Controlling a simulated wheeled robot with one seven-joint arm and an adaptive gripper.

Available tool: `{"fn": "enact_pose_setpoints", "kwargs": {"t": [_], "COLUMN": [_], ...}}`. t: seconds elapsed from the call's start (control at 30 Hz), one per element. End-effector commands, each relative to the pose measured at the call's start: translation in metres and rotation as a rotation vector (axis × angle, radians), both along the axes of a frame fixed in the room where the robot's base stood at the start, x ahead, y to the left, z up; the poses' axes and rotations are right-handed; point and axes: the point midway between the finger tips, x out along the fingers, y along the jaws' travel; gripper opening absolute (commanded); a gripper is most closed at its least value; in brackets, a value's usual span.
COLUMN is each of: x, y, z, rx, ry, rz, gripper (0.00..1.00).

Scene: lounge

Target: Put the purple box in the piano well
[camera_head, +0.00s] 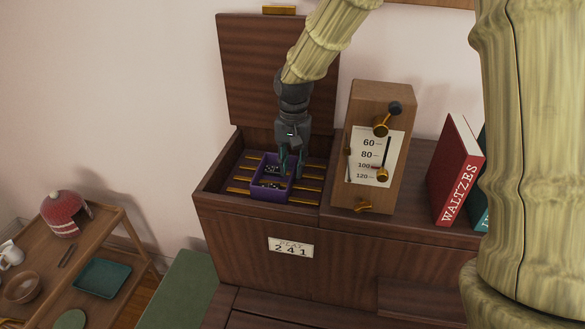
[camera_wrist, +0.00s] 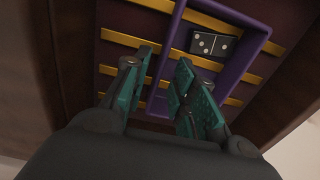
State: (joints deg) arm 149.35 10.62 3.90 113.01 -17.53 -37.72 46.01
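The well's wooden lid (camera_head: 255,70) stands open behind. In the wrist view, the box's purple wall (camera_wrist: 247,76) and a domino (camera_wrist: 213,43) show. My gripper (camera_head: 291,172) points down over the box's right side. In the wrist view, my gripper's fingers (camera_wrist: 165,95) are apart, one on each side of a box wall, with gaps showing. Whether the box rests fully on the well floor is partly hidden.
A wooden metronome (camera_head: 372,145) stands on the piano just right of the well. A red Waltzes book (camera_head: 456,170) and a teal book stand farther right. A wooden cart (camera_head: 118,230) with a teapot cosy and dishes is at lower left. A green seat (camera_head: 180,290) is in front.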

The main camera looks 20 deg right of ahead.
Motion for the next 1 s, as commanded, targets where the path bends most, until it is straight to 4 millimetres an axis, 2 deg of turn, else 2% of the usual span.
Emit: {"fn": "enact_pose_setpoints", "kwargs": {"t": [0.6,0.8,1.0], "x": [0.001,0.0,0.0], "y": [-0.001,-0.001,-0.001], "z": [0.09,0.107,0.111], "rx": [0.0,0.001,0.001], "ry": [-0.004,-0.001,0.0], "rz": [0.0,0.0,0.001], "gripper": [0.27,0.27,0.27]}}
